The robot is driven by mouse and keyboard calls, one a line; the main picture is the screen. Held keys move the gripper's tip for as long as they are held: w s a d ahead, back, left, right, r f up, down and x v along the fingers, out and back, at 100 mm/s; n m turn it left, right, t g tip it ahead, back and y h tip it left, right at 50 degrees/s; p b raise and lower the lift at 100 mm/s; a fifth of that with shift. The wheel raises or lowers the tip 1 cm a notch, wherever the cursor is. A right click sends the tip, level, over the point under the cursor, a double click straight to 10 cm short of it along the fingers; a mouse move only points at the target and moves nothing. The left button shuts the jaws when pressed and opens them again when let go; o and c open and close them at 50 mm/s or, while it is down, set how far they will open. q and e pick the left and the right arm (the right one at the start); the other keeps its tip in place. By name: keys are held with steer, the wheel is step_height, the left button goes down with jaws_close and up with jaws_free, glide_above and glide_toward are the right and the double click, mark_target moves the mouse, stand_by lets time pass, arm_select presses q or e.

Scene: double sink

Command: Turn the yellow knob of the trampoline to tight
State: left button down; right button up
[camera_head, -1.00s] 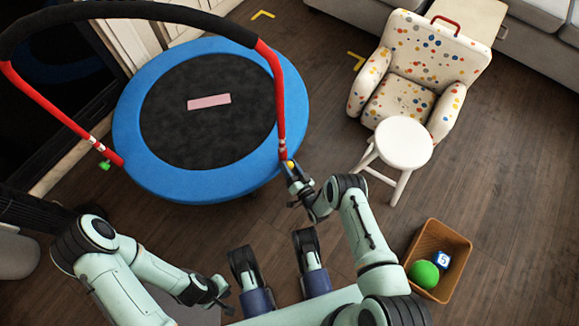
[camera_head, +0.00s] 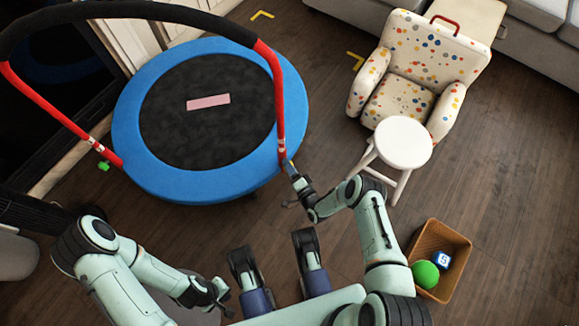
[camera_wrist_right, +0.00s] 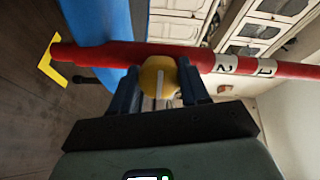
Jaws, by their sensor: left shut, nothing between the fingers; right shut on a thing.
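The trampoline (camera_head: 160,180) has a blue rim, a black mat and a red handle frame with a black padded top bar. Its yellow knob (camera_wrist_right: 158,77), with a pale line across its face, sits on the red pole (camera_wrist_right: 110,55) in the right wrist view. My right gripper (camera_wrist_right: 158,90) is shut on the knob, one dark finger on each side. In the head view my right gripper (camera_head: 290,168) is at the base of the right pole, and I cannot make out the knob there. My left gripper (camera_head: 220,292) is shut and empty, low over the floor, away from the trampoline.
A green knob (camera_head: 104,166) is on the left pole. A white stool (camera_head: 402,143) and spotted armchair (camera_head: 420,65) stand to the right. A brown basket (camera_head: 455,245) holds a green ball and a blue block. Open wooden floor lies between the trampoline and stool.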

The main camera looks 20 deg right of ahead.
steer(key=shift+d, duration=0.2)
stand_by(0.3)
steer(key=o, duration=1)
steer(key=shift+a, duration=0.1)
arm_select(q)
steer(key=w+d+r+t+p, duration=0.1)
steer(key=w+r+t+p, duration=0.2)
steer(key=w, duration=0.6)
step_height(320, 180, up, 4)
steer(key=shift+w+d+f+m+t+p, duration=0.15)
steer(key=shift+w+f+m+t+p, duration=0.2)
steer(key=shift+p, duration=0.7)
arm_select(e)
steer(key=v, duration=1.3)
steer(key=shift+s, duration=0.2)
